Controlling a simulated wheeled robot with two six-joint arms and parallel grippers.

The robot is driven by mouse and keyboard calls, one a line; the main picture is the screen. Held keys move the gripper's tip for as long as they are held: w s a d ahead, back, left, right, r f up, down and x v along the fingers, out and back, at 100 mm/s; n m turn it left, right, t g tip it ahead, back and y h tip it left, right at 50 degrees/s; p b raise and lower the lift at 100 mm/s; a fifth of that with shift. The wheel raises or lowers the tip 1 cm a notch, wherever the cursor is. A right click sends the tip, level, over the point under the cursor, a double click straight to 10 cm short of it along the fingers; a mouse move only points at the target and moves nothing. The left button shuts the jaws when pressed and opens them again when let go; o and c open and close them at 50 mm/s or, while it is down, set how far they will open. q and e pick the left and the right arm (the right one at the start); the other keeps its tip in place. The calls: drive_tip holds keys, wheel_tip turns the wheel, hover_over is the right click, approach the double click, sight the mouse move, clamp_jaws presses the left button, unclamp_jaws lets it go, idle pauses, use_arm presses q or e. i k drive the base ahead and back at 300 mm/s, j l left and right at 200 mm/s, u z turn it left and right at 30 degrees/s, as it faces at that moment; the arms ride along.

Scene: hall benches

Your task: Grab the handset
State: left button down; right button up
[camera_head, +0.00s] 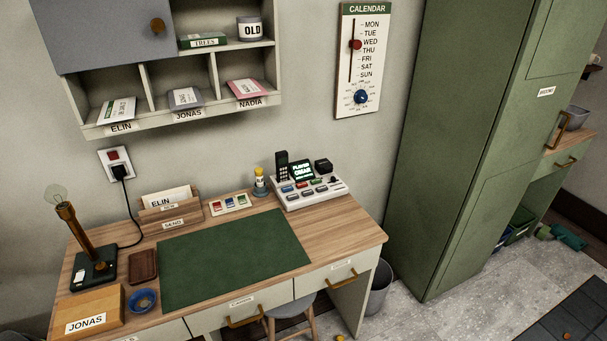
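A dark upright handset (282,164) with small keys stands at the back left of a white console (312,196). The console has a lit screen (301,171) reading "PLAYER" on its first line and several coloured buttons. It sits at the back right of the wooden desk (345,233). Neither of my grippers is in view.
A green mat (235,258) covers the desk's middle. A lamp (76,238), blue bowl (143,300), cardboard box (90,310), letter holder (170,214) and button panel (230,204) stand around it. A wall shelf (180,120) hangs above. A tall green cabinet (450,130) stands right.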

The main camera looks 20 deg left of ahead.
sight(282, 157)
drive_tip(key=i+l+u, duration=0.2)
drive_tip(key=u, duration=0.15)
drive_tip(key=i+l+u, duration=0.4)
drive_tip(key=u, duration=0.25)
drive_tip(key=l, duration=0.1)
